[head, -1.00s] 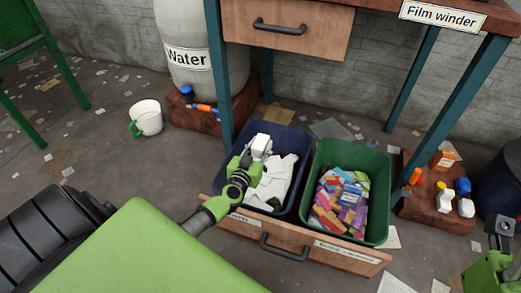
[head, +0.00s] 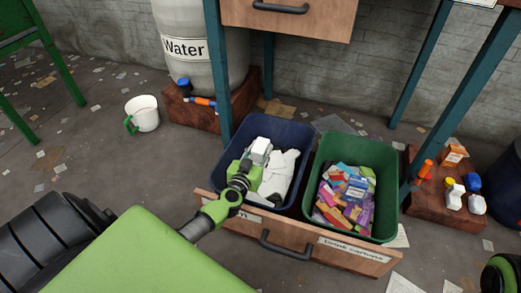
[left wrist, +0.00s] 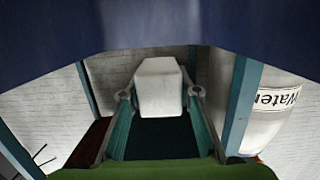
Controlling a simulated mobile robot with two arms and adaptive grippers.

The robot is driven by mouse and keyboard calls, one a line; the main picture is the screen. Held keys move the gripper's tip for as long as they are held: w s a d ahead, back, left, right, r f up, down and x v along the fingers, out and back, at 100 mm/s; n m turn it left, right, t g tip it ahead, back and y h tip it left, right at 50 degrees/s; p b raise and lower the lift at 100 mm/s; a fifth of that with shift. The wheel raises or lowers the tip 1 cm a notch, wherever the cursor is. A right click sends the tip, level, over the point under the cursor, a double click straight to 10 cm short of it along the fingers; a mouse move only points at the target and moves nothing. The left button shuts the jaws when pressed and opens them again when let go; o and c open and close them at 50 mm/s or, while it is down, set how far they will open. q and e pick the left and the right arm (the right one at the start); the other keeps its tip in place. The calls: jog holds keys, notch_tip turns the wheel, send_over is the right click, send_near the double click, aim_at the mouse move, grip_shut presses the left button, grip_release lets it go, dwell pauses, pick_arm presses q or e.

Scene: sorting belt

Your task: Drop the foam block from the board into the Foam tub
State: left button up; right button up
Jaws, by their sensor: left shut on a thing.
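The white foam block (head: 261,146) is in my left gripper (head: 257,158), whose jaws are shut on it, at the blue tub. In the left wrist view the block (left wrist: 158,86) sits between the two fingers. The blue tub (head: 228,142) stands in the drawer and holds white foam pieces (head: 281,168). My green arm partly hides its front label. The block is over the tub's opening; whether it touches the pieces inside, I cannot tell. No board shows. My right gripper does not show; only a part of my right arm is at the lower right edge.
A green tub (head: 382,160) of colourful cartons stands right beside the blue tub, its label reading "Drink cartons". The drawer front (head: 300,243) with a handle runs before both. Teal table legs (head: 217,75) rise close behind. A white mug (head: 142,113) is on the floor.

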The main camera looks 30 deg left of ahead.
aim_at(261, 145)
pick_arm(q)
jog(key=o, duration=0.8)
notch_tip(261, 145, up, 9)
jog(key=shift+r, duration=0.5)
